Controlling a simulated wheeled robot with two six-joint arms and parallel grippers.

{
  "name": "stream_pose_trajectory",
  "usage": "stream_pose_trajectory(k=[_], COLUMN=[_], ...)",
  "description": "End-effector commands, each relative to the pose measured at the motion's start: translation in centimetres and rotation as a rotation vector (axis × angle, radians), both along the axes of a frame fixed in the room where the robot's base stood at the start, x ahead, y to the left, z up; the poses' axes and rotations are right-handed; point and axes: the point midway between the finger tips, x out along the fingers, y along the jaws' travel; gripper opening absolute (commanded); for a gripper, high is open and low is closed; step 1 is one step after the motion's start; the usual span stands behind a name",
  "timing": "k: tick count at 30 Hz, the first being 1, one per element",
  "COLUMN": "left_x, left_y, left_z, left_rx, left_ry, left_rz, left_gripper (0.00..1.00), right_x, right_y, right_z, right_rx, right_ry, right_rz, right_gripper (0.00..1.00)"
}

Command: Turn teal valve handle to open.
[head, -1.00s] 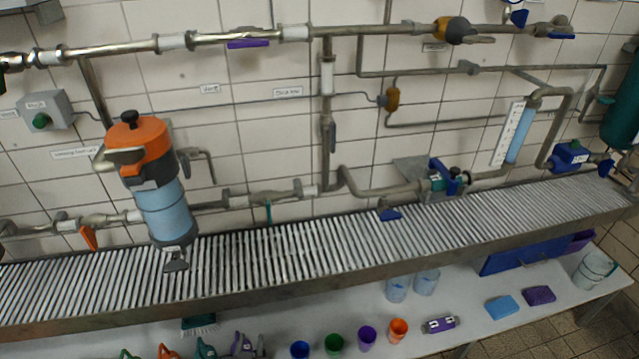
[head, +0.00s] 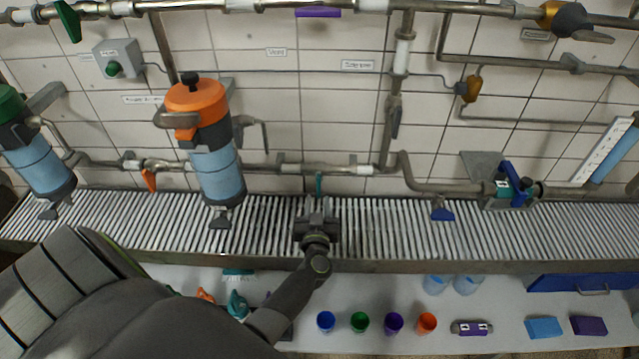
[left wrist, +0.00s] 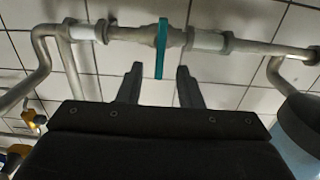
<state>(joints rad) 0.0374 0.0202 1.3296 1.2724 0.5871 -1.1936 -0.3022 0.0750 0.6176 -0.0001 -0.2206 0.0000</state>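The teal valve handle (head: 319,184) is a thin lever on the lower wall pipe, just above the slatted grating in the head view. It points down, across the pipe. In the left wrist view the teal handle (left wrist: 161,48) stands upright in the picture, and its lower end appears between my fingertips. My left gripper (head: 317,205) is just below the handle in the head view. In the left wrist view the left gripper (left wrist: 159,70) has its two fingers apart, with nothing clamped. I cannot tell whether a finger touches the handle. My right gripper is not in view.
An orange-topped blue filter housing (head: 212,150) stands left of the handle. An orange lever (head: 148,179) is farther left and a blue lever (head: 442,211) to the right. The metal grating (head: 380,225) runs below the pipe. Several cups stand on the white shelf (head: 465,343).

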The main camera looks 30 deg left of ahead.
Motion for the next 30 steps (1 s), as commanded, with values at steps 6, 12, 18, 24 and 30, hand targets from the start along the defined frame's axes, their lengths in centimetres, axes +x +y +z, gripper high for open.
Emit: stream_pose_trajectory(k=[6, 12, 18, 24, 30], left_x=[3.8, 5.8, 6.4, 6.4, 6.3], left_y=[2.3, 3.5, 3.9, 3.9, 3.9], left_z=[0.0, -0.1, 0.0, 0.0, -0.1], left_rx=[0.003, -0.001, -0.001, -0.001, -0.001], left_ry=[-0.001, -0.001, 0.001, 0.001, 0.001], left_rz=[-0.001, -0.001, 0.000, 0.000, -0.001], left_gripper=[0.33, 0.33, 0.33, 0.33, 0.08], right_x=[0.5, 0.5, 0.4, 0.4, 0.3], right_y=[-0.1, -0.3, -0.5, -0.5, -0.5], right_z=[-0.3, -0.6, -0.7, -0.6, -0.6], right_rx=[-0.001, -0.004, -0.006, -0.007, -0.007], right_ry=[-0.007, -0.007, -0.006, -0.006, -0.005], right_rz=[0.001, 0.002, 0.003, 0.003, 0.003], right_gripper=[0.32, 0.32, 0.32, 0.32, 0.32])
